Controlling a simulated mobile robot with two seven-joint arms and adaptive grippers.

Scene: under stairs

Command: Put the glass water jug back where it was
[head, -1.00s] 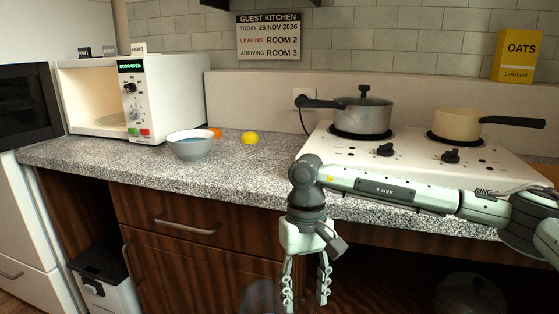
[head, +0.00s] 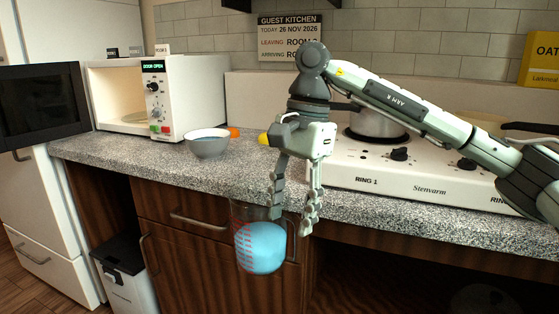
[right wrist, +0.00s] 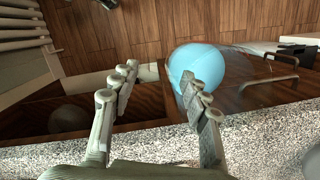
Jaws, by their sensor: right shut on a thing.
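The glass water jug (head: 260,243) is clear with red markings and holds blue liquid. It hangs in front of the counter's drawer front, a little below the worktop edge. My right gripper (head: 291,214) points down beside it, with one finger at the jug's right side. The gripper is shut on the jug, though its fingers stand apart and the clear part between them is hard to see. In the right wrist view the jug's blue liquid (right wrist: 197,66) lies just beyond the right-hand finger of the gripper (right wrist: 160,82). My left gripper is not in view.
The speckled worktop (head: 120,150) carries an open microwave (head: 190,95), a grey bowl (head: 207,146), a yellow fruit (head: 264,138) and a white hob (head: 400,185) with pans. The worktop has free room in front of the bowl. A bin (head: 125,275) stands below at left.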

